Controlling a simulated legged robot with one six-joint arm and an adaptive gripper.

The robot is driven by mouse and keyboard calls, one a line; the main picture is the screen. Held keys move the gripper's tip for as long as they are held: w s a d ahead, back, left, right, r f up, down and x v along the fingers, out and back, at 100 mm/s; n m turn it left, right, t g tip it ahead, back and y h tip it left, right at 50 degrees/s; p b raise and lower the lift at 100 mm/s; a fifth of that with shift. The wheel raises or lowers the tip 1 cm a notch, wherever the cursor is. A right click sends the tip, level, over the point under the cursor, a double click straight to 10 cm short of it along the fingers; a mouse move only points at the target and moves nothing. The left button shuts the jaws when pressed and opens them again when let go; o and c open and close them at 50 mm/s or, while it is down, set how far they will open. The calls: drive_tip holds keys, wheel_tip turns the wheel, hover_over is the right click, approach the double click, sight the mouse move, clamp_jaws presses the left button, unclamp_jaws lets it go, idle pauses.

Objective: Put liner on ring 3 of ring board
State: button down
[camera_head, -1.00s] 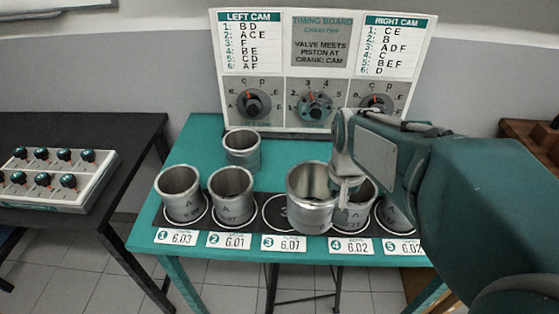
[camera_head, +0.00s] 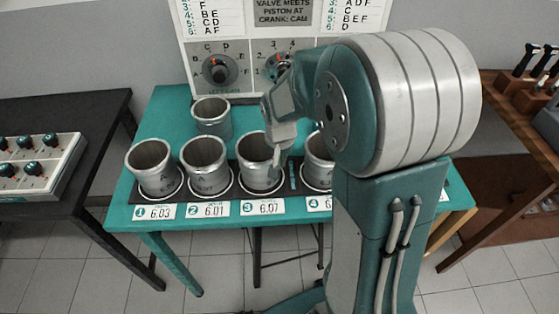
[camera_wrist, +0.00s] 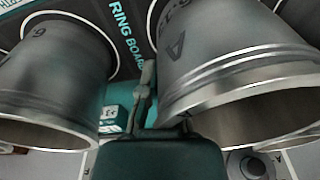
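A grey metal liner (camera_head: 258,163) stands upright on ring 3 of the dark ring board (camera_head: 292,178), behind the card "3 6.07". Its base looks to be inside the white circle. My gripper (camera_head: 277,155) points down at the liner's right side, in the gap towards the liner on ring 4 (camera_head: 318,163). In the wrist view my gripper (camera_wrist: 144,88) is between the two liners, close to the larger liner on the right (camera_wrist: 225,75), marked A. Contact with its wall and the finger spacing cannot be made out.
Liners stand on ring 1 (camera_head: 153,168) and ring 2 (camera_head: 205,165). Another liner (camera_head: 212,117) stands behind them on the teal table (camera_head: 170,108). The timing board (camera_head: 243,72) rises at the back. My arm hides the table's right side.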

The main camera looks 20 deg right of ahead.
drive_tip(key=shift+f, duration=0.35)
drive_tip(key=c, duration=0.8)
unclamp_jaws()
